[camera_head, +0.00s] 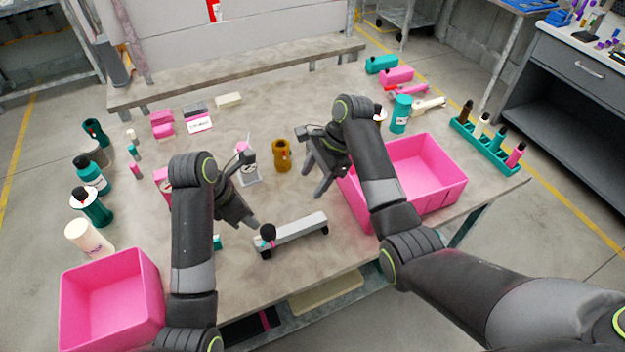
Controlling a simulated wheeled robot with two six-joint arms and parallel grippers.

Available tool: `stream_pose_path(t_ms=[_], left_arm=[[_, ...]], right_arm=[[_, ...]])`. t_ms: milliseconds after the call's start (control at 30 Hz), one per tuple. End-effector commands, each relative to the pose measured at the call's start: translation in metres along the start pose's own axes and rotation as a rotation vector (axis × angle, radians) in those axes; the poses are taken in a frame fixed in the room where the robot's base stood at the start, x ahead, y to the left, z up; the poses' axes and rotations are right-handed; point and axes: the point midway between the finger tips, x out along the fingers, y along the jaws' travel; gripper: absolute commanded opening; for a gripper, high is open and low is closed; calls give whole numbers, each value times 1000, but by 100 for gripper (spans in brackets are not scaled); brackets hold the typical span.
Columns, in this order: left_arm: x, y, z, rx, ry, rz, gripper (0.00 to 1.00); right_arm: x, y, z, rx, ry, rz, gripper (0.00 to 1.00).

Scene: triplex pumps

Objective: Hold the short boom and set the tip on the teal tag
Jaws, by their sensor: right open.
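A short pale grey bar with dark ends, which looks like the boom (295,231), lies on the table in front of me. A dark round knob with a teal part sits at its left end. A small teal piece (217,242) shows just right of my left arm, partly hidden; I cannot tell if it is the teal tag. My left gripper (246,216) hangs above and left of the bar, apart from it; its jaw gap is not clear. My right gripper (322,188) is open and empty, behind the bar and beside the right pink bin.
Pink bins stand at the front left (112,298) and right (440,190). A brown cup (282,155) stands mid-table, left of my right gripper. Bottles line the left edge, including a cream one (88,238). A teal rack (485,150) stands at the right.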

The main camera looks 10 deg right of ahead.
Motion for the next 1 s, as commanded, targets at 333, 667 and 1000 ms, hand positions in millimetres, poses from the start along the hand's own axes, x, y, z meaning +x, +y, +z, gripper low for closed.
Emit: stream_pose_path(t_ms=[333, 667, 1000], left_arm=[[0, 0, 0, 0, 0, 0, 36], [0, 0, 0, 0, 0, 0, 36], [0, 0, 0, 0, 0, 0, 36]], right_arm=[[14, 14, 13, 22, 7, 84, 55], [76, 19, 12, 21, 8, 83, 55], [141, 24, 11, 21, 8, 83, 55]])
